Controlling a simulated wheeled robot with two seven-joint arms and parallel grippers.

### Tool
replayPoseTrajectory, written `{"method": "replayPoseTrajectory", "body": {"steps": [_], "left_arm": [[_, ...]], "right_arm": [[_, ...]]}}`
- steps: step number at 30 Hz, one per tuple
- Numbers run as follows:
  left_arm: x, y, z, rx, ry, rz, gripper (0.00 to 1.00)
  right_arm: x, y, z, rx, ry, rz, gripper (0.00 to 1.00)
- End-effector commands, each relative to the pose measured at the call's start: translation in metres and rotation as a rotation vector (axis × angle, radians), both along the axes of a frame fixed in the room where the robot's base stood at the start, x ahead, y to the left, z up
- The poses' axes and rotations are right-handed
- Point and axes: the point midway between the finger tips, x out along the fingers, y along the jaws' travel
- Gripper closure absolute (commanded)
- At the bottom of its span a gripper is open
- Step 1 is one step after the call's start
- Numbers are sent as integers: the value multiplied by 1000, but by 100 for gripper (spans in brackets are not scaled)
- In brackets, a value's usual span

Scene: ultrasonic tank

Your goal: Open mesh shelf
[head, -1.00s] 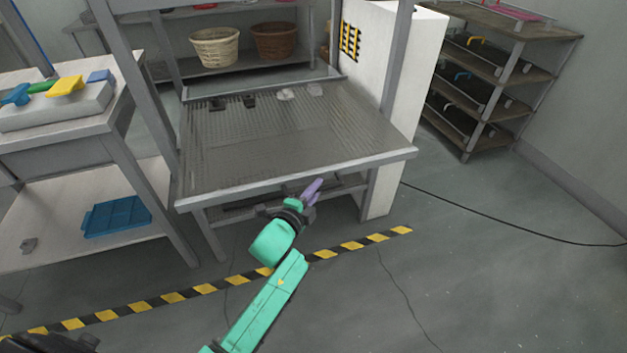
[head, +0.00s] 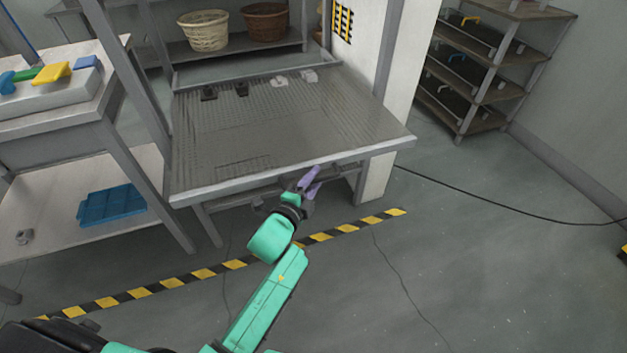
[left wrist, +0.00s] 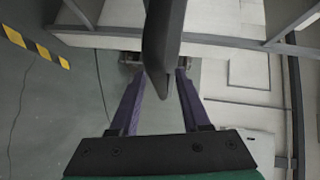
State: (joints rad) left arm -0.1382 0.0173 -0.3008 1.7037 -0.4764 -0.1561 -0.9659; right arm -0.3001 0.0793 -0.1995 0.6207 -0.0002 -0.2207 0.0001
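The mesh shelf (head: 265,128) is a grey perforated panel with a pale front rim (head: 300,169), lying level in a grey metal frame and reaching out towards me. My left gripper (head: 309,179), with purple fingers, is just below and in front of the rim, right of its middle. I cannot tell whether the fingers touch the shelf. My right gripper does not show.
Small dark and pale items (head: 240,89) lie at the back of the shelf. A side bench (head: 120,175) with a blue tray (head: 112,205) stands left. A white cabinet (head: 408,75) and a rack (head: 480,90) stand right. A black cable (head: 500,208) crosses the open floor.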

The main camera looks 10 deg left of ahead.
Motion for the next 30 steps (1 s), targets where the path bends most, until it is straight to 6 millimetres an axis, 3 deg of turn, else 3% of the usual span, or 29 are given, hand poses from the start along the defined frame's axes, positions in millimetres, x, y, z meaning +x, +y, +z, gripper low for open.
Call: {"method": "replayPoseTrajectory", "body": {"steps": [8,21,25,30], "left_arm": [[-12,3,2,1,1,0,53],[-117,28,16,1,5,0,53],[-135,32,19,-1,2,0,53],[-141,33,21,1,0,0,53]], "right_arm": [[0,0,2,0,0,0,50],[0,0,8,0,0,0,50],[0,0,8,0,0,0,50],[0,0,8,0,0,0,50]]}}
